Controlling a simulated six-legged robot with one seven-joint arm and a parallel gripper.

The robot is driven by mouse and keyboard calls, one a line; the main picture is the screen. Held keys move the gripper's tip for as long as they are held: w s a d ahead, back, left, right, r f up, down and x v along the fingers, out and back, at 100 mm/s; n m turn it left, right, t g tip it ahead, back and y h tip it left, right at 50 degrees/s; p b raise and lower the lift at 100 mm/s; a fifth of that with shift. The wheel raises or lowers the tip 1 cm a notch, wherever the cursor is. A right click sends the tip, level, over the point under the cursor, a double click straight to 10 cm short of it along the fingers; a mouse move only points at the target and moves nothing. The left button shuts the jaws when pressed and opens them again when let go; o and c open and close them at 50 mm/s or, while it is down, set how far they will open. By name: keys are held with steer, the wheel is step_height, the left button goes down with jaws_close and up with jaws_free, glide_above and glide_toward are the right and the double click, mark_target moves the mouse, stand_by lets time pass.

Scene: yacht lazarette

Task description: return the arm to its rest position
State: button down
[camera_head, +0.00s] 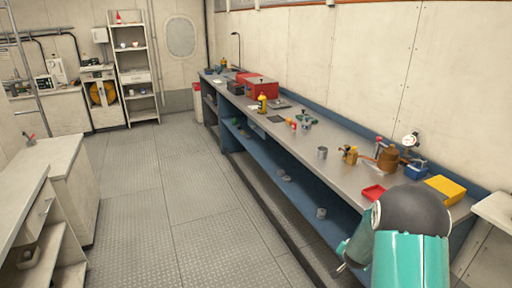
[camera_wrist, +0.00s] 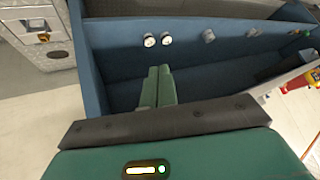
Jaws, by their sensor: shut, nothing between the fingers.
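My arm shows teal and dark grey at the lower right of the head view, in front of the near end of the long workbench (camera_head: 335,137). The tip of my gripper (camera_head: 341,267) shows small and partly hidden at the arm's left side, below the bench top. In the wrist view my gripper (camera_wrist: 159,72) has its two green fingers side by side, shut and empty. Behind them in that view is a blue shelf bay (camera_wrist: 215,65) with small round items, two of them white-faced (camera_wrist: 157,40).
A white counter (camera_head: 50,160) stands at left. The plated floor (camera_head: 165,190) between is clear.

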steer(key=s+a+r+n+y, duration=0.15)
steer(key=s+a+r, duration=0.25)
steer(key=r, duration=0.4)
steer(key=s+a+r+n+y, duration=0.1)
steer(key=s+a+r+n, duration=0.15)
steer(key=a+r, duration=0.4)
steer(key=s+a+r+n+y, duration=0.1)
steer(key=s+a+r, duration=0.3)
steer(key=r, duration=0.6)
steer(key=s+a+r+n+g, duration=0.1)
steer(key=s+r, duration=0.3)
steer(key=s, duration=0.7)
steer(key=s+a+r+n, duration=0.2)
steer(key=s+a+r, duration=0.1)
steer(key=s, duration=0.9)
steer(key=shift+a+r+n+g, duration=0.15)
steer(key=shift+r+n+g, duration=0.2)
steer(key=shift+r, duration=0.3)
steer(key=shift+s, duration=0.1)
